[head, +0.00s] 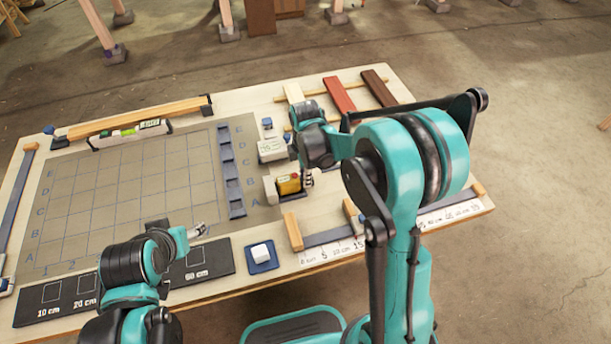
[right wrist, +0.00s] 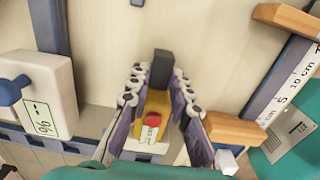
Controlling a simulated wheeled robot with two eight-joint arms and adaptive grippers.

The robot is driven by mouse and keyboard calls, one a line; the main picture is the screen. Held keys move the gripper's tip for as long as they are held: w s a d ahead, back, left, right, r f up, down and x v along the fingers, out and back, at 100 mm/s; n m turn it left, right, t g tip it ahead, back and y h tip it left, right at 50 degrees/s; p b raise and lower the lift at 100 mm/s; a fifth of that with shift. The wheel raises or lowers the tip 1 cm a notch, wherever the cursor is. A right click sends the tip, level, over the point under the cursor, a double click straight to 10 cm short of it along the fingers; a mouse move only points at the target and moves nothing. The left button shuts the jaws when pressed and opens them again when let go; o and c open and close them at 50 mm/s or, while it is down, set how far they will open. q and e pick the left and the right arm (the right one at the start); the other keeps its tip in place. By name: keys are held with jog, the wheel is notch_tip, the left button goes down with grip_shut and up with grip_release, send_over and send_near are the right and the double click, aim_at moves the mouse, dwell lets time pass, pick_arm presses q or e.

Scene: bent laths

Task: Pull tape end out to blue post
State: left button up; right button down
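A yellow tape measure (head: 289,184) with a red button lies on the table right of the grid mat. It also shows in the right wrist view (right wrist: 153,104), with a dark block (right wrist: 161,68) at its far end. My right gripper (head: 306,178) is over it; in the right wrist view its fingers (right wrist: 158,90) stand on either side of the yellow body with gaps showing. I cannot make out the tape end. My left gripper (head: 197,231) is above the mat's front edge, its opening too small to tell. A blue knob (head: 48,130) sits at the table's far left; I cannot tell whether it is the post.
A white block (right wrist: 40,95) with a blue knob stands beside the tape measure. A blue tray (head: 262,266) holds a white cube. A ruler strip (head: 330,252) and wooden blocks (head: 292,231) lie at front right. The grid mat (head: 130,195) is mostly clear.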

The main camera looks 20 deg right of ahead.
jog(key=d, duration=2.2)
jog(key=w+d, duration=0.1)
jog(key=d, duration=1)
jog(key=shift+w, duration=0.1)
jog(key=shift+a, duration=0.1)
jog(key=c, duration=1.4)
grip_release()
jog(key=shift+o, duration=0.2)
notch_tip(320, 180, up, 12)
